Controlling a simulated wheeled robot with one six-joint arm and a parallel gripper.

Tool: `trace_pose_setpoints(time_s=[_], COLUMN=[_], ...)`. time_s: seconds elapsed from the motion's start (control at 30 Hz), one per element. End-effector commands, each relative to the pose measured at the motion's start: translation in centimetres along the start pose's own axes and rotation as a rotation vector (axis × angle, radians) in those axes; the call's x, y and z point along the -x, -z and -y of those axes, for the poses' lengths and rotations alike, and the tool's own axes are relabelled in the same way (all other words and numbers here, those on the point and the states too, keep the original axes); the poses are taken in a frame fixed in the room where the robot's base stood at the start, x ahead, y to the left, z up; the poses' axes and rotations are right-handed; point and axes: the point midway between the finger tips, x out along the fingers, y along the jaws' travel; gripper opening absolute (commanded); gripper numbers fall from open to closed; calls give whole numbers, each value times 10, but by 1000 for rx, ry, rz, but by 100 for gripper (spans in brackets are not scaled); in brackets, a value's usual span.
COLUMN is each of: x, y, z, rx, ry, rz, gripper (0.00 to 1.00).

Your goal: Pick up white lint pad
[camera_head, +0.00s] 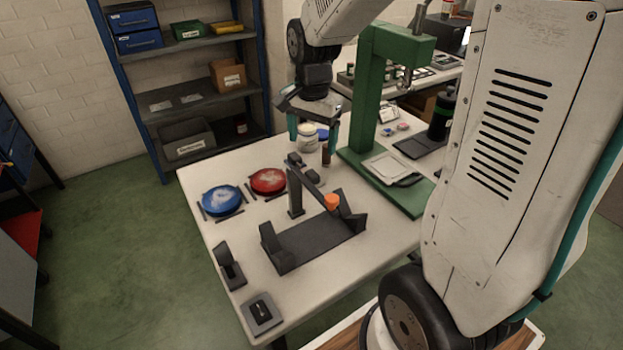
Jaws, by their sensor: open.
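A flat white square (388,167) lies on the green base of the press, right of my gripper; it looks like the white lint pad, but it is too small to be sure. A dark object rests at its front right edge. My gripper (312,131) points down over the back of the white table, with its teal fingers apart. A white jar (307,142) shows between the fingers in the picture; I cannot tell whether it stands between them or behind. The gripper is apart from the white square.
The green press (368,95) stands upright right of my gripper. A black cradle (315,240) with an orange-tipped bar stands in front. A blue dish (222,201) and a red dish (268,181) lie at left. A dark bottle (440,118) stands at back right. The table's front right is clear.

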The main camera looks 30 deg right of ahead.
Motion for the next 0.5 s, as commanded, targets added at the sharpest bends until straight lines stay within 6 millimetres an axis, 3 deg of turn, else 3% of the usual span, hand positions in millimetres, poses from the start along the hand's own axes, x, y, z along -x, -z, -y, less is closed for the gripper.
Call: trace_pose_setpoints(time_s=[0.03, 0.2, 0.5], x=[-20, -70, -113], y=[14, 49, 70], z=[9, 32, 42], rx=[-80, -318, -476], ry=[-13, -27, -35], rz=[9, 14, 16], gripper=[80, 80, 80])
